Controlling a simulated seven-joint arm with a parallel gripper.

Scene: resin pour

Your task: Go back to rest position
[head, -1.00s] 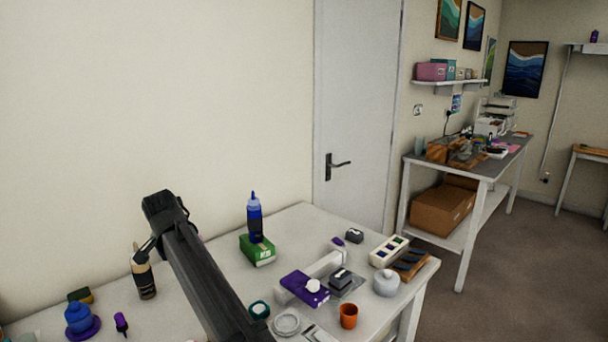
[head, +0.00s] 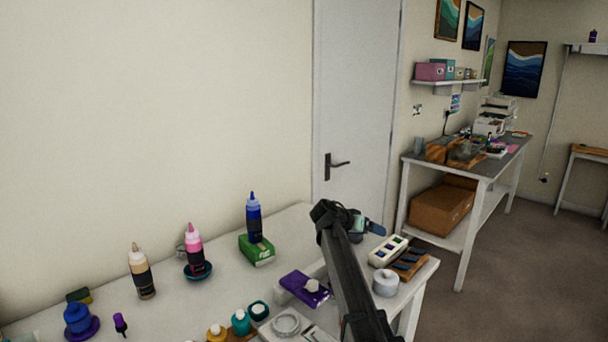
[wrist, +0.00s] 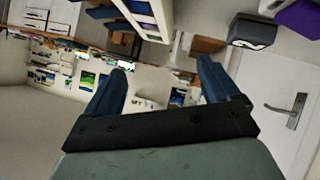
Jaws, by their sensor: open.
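My gripper (wrist: 155,82) shows in the wrist view with its two blue fingers spread apart and nothing between them. In the head view, my dark arm reaches up over the right part of the white table (head: 185,315), and part of the gripper (head: 370,226) shows beyond the wrist. The gripper is raised, and the wrist view looks out across the room, with the door handle (wrist: 290,110) at the right.
Several bottles, including a pink one (head: 193,250) and a blue one (head: 254,217) on a green box (head: 257,251), stand on the table. A purple box (head: 304,289) and a white tray (head: 390,250) lie near my arm. The wall side above the table is clear.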

